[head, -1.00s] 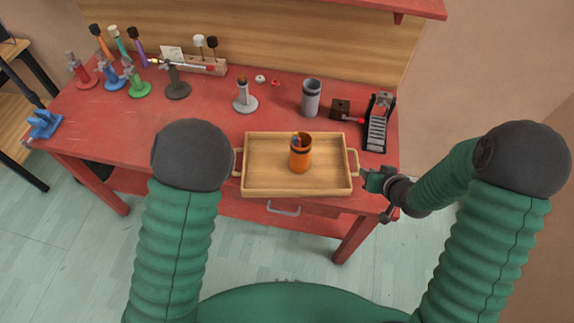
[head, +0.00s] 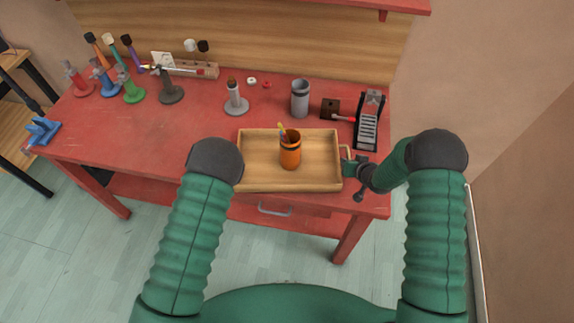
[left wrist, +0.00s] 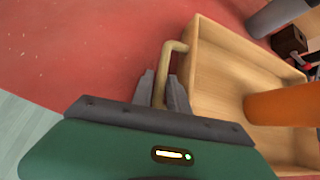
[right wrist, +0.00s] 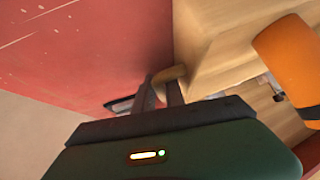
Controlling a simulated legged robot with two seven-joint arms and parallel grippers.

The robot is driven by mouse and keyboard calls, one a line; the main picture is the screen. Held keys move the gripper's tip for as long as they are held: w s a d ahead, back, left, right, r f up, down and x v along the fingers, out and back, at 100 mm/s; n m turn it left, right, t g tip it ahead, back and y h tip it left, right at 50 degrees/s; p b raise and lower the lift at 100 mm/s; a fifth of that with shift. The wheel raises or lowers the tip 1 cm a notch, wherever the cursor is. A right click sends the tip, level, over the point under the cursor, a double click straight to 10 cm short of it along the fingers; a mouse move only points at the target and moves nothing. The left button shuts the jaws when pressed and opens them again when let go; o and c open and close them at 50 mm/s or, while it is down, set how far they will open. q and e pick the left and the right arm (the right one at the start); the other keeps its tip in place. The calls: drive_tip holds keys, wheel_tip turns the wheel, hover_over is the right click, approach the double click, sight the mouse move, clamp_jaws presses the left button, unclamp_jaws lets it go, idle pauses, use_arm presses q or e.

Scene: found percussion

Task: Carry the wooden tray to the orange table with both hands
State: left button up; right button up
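The wooden tray (head: 322,182) lies on the red workbench by its front edge. An orange cup (head: 290,154) with sticks in it stands inside. My right gripper (head: 354,167) is at the tray's right handle. In the right wrist view its fingers (right wrist: 160,92) close on either side of that handle, with the orange cup beyond. My left gripper is hidden behind my left arm in the head view. In the left wrist view its fingers (left wrist: 162,90) close around the tray's left handle (left wrist: 171,58). I make out no orange table.
The red bench (head: 200,135) also carries a grey cup (head: 300,98), a ridged metal piece (head: 369,120), a grey stand (head: 236,104), and several coloured stands at the left. A blue clamp (head: 42,130) sits on the left edge. A wooden-topped table (head: 10,62) shows at far left.

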use_arm(q)
drive_tip(key=shift+d, duration=0.15)
use_arm(e)
drive_tip(key=shift+f, duration=0.2)
use_arm(q)
drive_tip(key=shift+a, duration=0.45)
drive_tip(key=shift+c, duration=0.2)
use_arm(e)
drive_tip(key=shift+a+r, duration=0.1)
drive_tip(key=shift+a, duration=0.25)
use_arm(q)
drive_tip(key=shift+w+a, duration=0.1)
drive_tip(key=shift+a, duration=0.2)
clamp_jaws()
use_arm(e)
drive_tip(key=shift+a, duration=0.3)
clamp_jaws()
drive_tip(key=shift+d, duration=0.1)
use_arm(q)
drive_tip(key=shift+d, duration=0.15)
use_arm(e)
drive_tip(key=shift+w+d+r, duration=0.1)
use_arm(q)
drive_tip(key=shift+w+r, duration=0.1)
drive_tip(key=shift+w, duration=0.1)
